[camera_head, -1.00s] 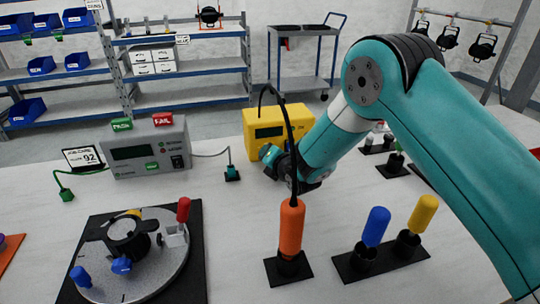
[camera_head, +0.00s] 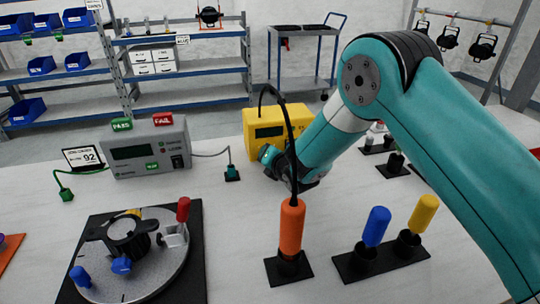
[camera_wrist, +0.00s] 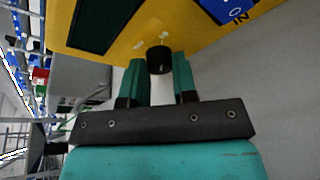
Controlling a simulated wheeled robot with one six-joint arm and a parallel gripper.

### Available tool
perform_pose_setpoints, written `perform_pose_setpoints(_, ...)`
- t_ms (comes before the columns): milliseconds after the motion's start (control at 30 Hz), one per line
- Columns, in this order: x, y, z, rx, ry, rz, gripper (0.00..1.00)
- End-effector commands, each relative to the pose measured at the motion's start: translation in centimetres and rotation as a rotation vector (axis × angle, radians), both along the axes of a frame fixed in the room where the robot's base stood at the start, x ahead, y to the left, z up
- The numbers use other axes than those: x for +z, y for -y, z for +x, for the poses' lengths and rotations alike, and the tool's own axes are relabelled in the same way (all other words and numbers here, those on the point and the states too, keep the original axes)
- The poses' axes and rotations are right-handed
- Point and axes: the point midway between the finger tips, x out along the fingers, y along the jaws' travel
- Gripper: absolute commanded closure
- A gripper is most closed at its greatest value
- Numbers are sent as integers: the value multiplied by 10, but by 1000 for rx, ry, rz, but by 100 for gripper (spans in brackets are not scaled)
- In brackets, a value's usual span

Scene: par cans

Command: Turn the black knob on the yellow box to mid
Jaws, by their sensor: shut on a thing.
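The yellow box (camera_head: 278,122) stands at the back of the table, with a dark display on its front. In the wrist view the box face (camera_wrist: 115,62) fills the top. The black knob (camera_wrist: 160,58) sticks out from it, between the two teal fingers of my gripper (camera_wrist: 160,78). The fingers are shut on the knob. Small pale marks show on the face around the knob; their words and the knob's pointer cannot be read. In the head view my gripper (camera_head: 270,156) is at the box's front lower edge, and the knob is hidden there.
An orange-handled tool (camera_head: 291,228) with a black cable stands upright in front of my gripper. Blue (camera_head: 376,226) and yellow (camera_head: 423,214) handles stand to its right. A grey meter (camera_head: 147,150) and a turntable fixture (camera_head: 140,262) are on the left.

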Motion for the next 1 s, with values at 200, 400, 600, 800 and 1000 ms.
perform_pose_setpoints(200, 0, -1, -1, 0, 33, -170, 98)
perform_pose_setpoints(400, 1, -3, -1, 2, 72, -357, 98)
perform_pose_setpoints(600, 1, -3, -1, 0, 107, -535, 98)
perform_pose_setpoints(800, 1, -4, -1, 0, 137, -682, 98)
perform_pose_setpoints(1000, 0, -4, -1, 0, 157, -785, 98)
